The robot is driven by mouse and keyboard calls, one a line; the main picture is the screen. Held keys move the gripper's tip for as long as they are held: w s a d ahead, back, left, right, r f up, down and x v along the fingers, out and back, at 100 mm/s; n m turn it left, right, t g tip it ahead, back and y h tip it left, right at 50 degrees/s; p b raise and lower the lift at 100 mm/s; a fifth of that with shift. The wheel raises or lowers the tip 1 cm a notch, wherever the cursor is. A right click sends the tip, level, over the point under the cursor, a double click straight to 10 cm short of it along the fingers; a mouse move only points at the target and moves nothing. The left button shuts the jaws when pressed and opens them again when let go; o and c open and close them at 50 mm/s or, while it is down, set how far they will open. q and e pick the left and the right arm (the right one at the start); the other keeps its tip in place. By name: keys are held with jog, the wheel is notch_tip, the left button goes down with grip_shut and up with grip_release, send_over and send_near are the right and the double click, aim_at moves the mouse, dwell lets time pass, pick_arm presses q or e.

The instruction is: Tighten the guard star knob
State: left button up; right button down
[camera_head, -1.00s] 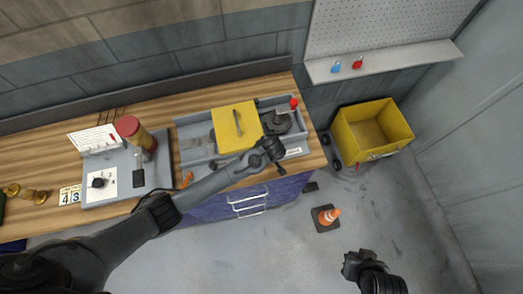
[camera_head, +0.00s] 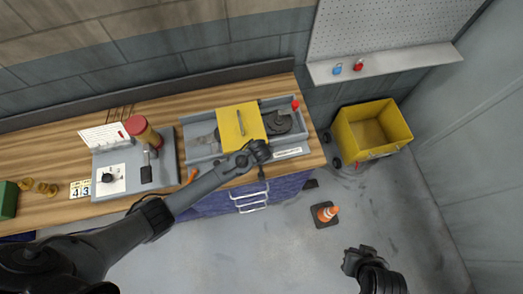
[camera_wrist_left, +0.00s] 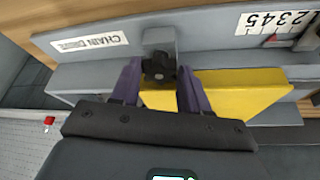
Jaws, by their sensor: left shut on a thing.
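The dark star knob (camera_wrist_left: 159,68) sits at a grey bracket on the front of the machine in the left wrist view. My left gripper (camera_wrist_left: 158,82) has its two purple fingers on either side of the knob and is shut on it. In the head view my left gripper (camera_head: 262,172) is at the machine's front edge, where it hides the knob. The yellow guard (camera_head: 241,122) lies over the machine bed, and its edge shows beside the fingers in the left wrist view (camera_wrist_left: 240,95). My right gripper (camera_head: 360,258) hangs over the floor, away from the bench; its jaw opening is unclear.
A grey panel (camera_head: 112,160) with a red-topped cylinder stands left on the wooden bench. A red-tipped lever (camera_head: 295,104) rises at the machine's right end.

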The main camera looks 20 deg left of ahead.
dwell(0.3)
pick_arm(q)
jog(key=o, duration=1.1)
jog(key=shift+c, duration=0.2)
jog(key=v, duration=1)
jog(key=shift+s+r+b, duration=0.2)
jog(key=shift+r+b, duration=0.1)
